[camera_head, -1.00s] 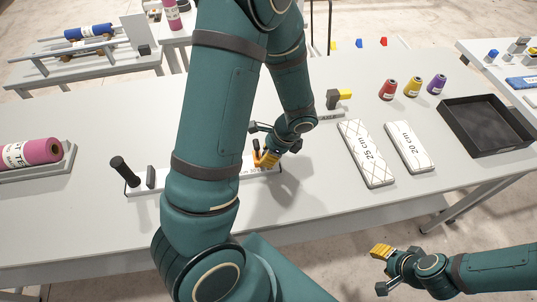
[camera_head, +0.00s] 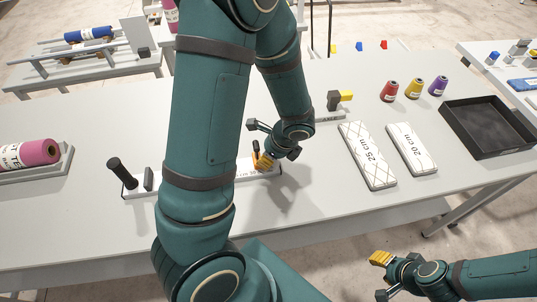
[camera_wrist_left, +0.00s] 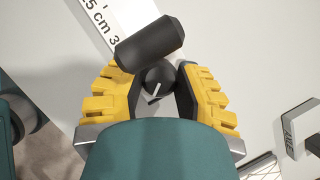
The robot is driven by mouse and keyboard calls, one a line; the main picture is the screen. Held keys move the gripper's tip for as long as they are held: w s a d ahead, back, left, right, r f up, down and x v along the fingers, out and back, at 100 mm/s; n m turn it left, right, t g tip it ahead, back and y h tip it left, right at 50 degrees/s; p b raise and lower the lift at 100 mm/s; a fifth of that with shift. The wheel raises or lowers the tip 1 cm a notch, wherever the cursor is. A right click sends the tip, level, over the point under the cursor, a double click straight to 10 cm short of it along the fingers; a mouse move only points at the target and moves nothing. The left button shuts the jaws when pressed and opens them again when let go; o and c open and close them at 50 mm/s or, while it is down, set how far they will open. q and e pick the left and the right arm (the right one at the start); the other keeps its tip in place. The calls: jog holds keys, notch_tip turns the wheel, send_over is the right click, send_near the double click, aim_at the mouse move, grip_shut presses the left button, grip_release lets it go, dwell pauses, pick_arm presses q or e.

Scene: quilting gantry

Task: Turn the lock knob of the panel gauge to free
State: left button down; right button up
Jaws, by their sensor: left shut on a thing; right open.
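The panel gauge (camera_head: 247,172) is a long white ruler bar lying on the table, with a black upright handle (camera_head: 121,171) at its left end. It also shows in the left wrist view (camera_wrist_left: 122,16). There the lock knob (camera_wrist_left: 156,82) is a round black knob with a white pointer line, beside a black cylinder (camera_wrist_left: 150,43). My left gripper (camera_head: 264,161) is at the gauge's right part, its yellow fingers shut on the lock knob from both sides. My right gripper (camera_head: 380,260) is open and empty, in front of the table's front edge.
Two white blocks marked 25 cm (camera_head: 368,155) and 20 cm (camera_head: 411,150) lie right of the gauge. Several thread cones and a black tray (camera_head: 452,112) stand farther right. A pink roll (camera_head: 30,154) lies at the left. My left arm hides the gauge's middle.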

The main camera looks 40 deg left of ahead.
pick_arm(q)
jog(key=c, duration=0.6)
grip_release()
jog(key=shift+w+d+r, duration=0.1)
jog(key=shift+r, duration=0.3)
jog(key=s+v, duration=0.1)
jog(key=v, duration=1)
jog(key=shift+w, duration=0.45)
